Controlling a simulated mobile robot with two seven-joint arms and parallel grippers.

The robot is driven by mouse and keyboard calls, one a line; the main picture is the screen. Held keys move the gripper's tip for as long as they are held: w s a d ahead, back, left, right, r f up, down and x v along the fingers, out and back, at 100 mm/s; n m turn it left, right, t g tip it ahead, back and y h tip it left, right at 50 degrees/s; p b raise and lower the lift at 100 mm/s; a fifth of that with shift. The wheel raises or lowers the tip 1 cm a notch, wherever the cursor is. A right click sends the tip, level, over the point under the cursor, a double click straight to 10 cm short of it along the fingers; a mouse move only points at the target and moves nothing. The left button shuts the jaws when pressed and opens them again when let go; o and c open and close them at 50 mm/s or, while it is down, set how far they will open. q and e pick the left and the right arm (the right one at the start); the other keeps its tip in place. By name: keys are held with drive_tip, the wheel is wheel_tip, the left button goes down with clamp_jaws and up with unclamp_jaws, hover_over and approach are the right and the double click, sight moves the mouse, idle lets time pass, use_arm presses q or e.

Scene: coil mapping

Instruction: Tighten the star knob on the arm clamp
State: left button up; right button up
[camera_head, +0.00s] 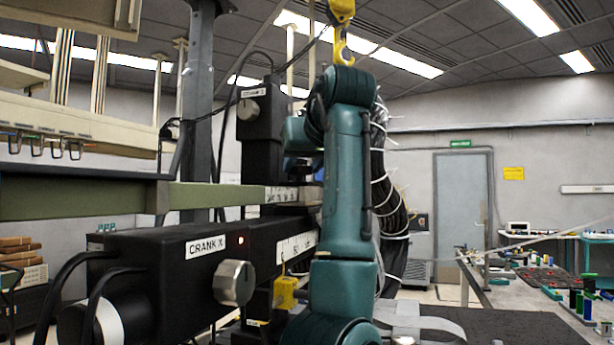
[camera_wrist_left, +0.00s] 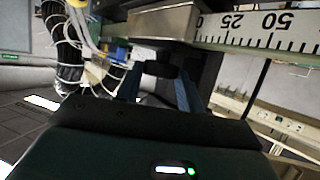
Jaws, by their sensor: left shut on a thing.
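My left gripper (camera_head: 304,168) is behind my teal arm in the head view, close to the end of the green beam (camera_head: 215,196), and mostly hidden there. In the left wrist view, its two blue fingers (camera_wrist_left: 158,78) close on a small dark part that seems to be the star knob (camera_wrist_left: 161,71). The knob's lobes cannot be made out. A metal clamp block (camera_wrist_left: 163,23) sits just above it on a beam with a scale (camera_wrist_left: 265,38). My right gripper is not in view.
The black CRANK X housing (camera_head: 150,275) with a silver knob (camera_head: 234,283) stands at the lower left. The CRANK Z column (camera_head: 262,140) rises behind. A yellow hook (camera_head: 342,42) hangs above my arm. A cable bundle (camera_wrist_left: 68,45) runs at the wrist view's left.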

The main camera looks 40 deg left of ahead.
use_arm(q)
drive_tip(key=shift+s+a+m+t+h+b, duration=0.2)
drive_tip(key=shift+m+t+h+b, duration=0.2)
drive_tip(key=shift+m+t+h, duration=0.4)
drive_tip(key=shift+s+a+m+t+h+b, duration=0.15)
drive_tip(key=shift+m+t+h+b, duration=0.15)
drive_tip(key=shift+m+t+h, duration=0.65)
drive_tip(key=shift+a+m+h, duration=0.1)
drive_tip(key=shift+m+h, duration=0.35)
drive_tip(key=shift+m, duration=0.3)
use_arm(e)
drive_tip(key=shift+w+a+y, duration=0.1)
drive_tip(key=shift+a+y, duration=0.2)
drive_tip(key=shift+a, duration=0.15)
use_arm(q)
drive_tip(key=shift+r+t, duration=0.1)
drive_tip(key=shift+t, duration=0.25)
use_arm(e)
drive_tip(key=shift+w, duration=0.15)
use_arm(q)
drive_tip(key=o, duration=1)
drive_tip(key=shift+h, duration=0.3)
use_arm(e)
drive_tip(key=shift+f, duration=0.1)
